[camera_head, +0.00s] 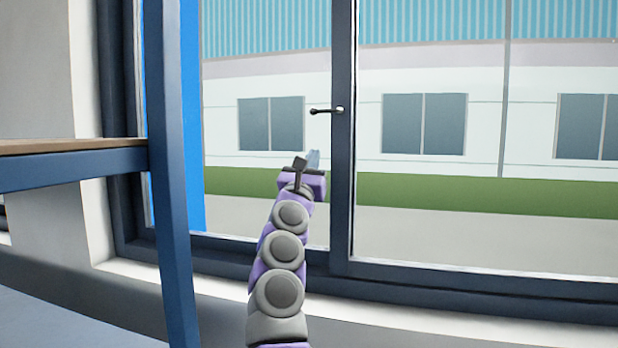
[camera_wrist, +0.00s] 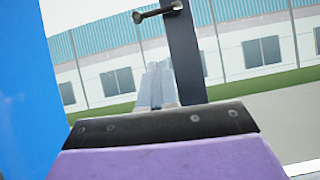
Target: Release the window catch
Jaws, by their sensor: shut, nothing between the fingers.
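The window catch (camera_head: 327,110) is a small dark lever with a rounded end, mounted on the dark upright between the two panes. It points left, roughly level, in the head view. It also shows at the top of the wrist view (camera_wrist: 157,12), where it looks slightly tilted. My gripper (camera_head: 313,158) is shut and empty, below and a little left of the catch, apart from it. In the wrist view its pale fingers (camera_wrist: 157,84) stand together, below the catch. The window frame (camera_head: 342,180) around the catch is dark blue-grey.
A blue metal post (camera_head: 172,200) and a wooden-topped shelf (camera_head: 70,146) stand at the left, near my arm. A pale sill (camera_head: 420,315) runs below the window. The space between my gripper and the catch looks clear.

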